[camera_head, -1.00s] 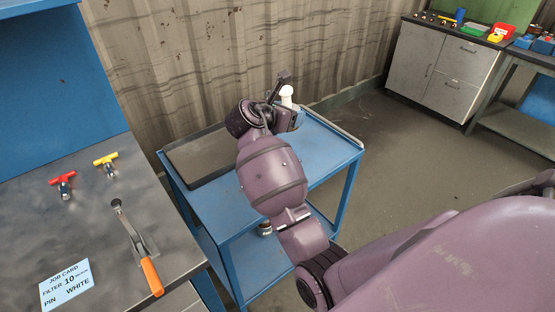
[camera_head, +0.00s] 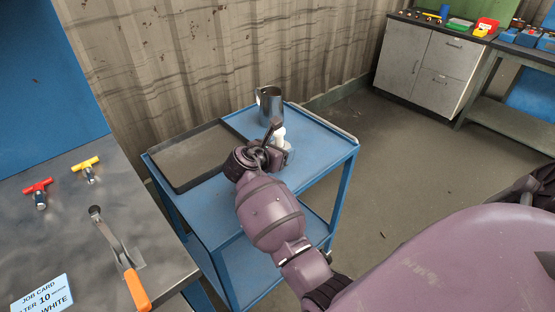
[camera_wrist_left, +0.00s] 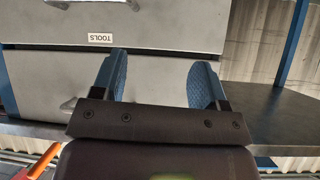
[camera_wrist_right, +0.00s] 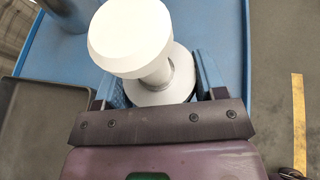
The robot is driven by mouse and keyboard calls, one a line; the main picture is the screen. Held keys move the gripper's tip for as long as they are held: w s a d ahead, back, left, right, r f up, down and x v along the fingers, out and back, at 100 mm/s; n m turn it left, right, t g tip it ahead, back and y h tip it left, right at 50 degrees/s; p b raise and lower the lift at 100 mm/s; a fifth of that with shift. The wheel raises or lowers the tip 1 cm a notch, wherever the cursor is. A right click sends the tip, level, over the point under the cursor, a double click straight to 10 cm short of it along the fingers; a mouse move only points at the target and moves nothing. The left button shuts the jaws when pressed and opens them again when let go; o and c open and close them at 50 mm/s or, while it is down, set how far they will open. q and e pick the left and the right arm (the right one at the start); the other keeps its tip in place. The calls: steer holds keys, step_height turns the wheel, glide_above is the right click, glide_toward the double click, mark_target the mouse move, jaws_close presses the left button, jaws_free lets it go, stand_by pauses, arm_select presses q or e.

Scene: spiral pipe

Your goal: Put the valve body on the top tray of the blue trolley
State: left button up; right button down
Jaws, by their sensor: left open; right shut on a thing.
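The white, spool-shaped valve body (camera_wrist_right: 135,45) is between the fingers of my right gripper (camera_wrist_right: 158,88), which is shut on it. In the head view, the valve body (camera_head: 279,137) shows partly behind my right gripper (camera_head: 272,148), over the blue top tray of the trolley (camera_head: 315,148). I cannot tell whether it touches the tray. My left gripper (camera_wrist_left: 158,85) is open and empty in front of grey drawers with a TOOLS label; it is not in the head view.
A metal jug (camera_head: 269,104) stands at the back of the trolley top. A dark shallow tray (camera_head: 190,160) covers the trolley's left side. The bench (camera_head: 60,225) at left holds red and yellow T-handled tools and an orange-handled tool. The trolley top's right side is clear.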

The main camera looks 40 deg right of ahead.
step_height(320, 180, down, 3)
steer(key=shift+b, duration=0.35)
steer(key=shift+f, duration=0.1)
steer(key=shift+c, duration=0.9)
jaws_free()
